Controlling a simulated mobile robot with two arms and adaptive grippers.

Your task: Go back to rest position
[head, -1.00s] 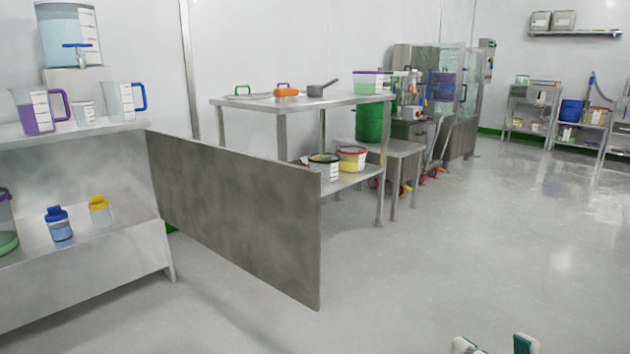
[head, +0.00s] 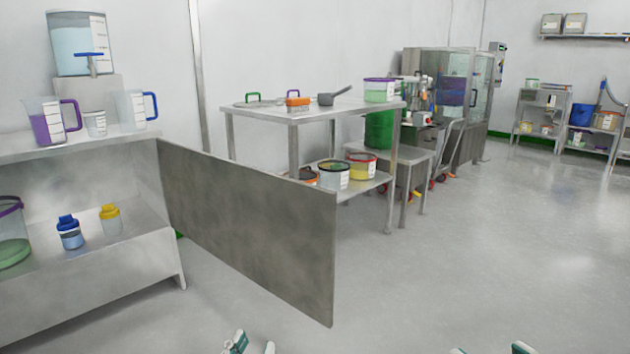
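My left gripper (head: 252,346) shows at the bottom edge of the head view, left of the middle. Its two fingertips are apart with floor visible between them, so it is open and empty. My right gripper (head: 490,350) shows at the bottom edge, right of the middle. Only its fingertips are in view, spread wide apart with nothing between them. Both grippers are over the grey floor (head: 400,290), clear of the furniture. The rest of both arms is out of view.
A steel partition (head: 250,235) stands ahead, left of centre. A steel bench (head: 90,285) at the left holds jugs and bottles. Behind the partition, a steel table (head: 360,106) carries a pan and tubs. Open floor lies at the right.

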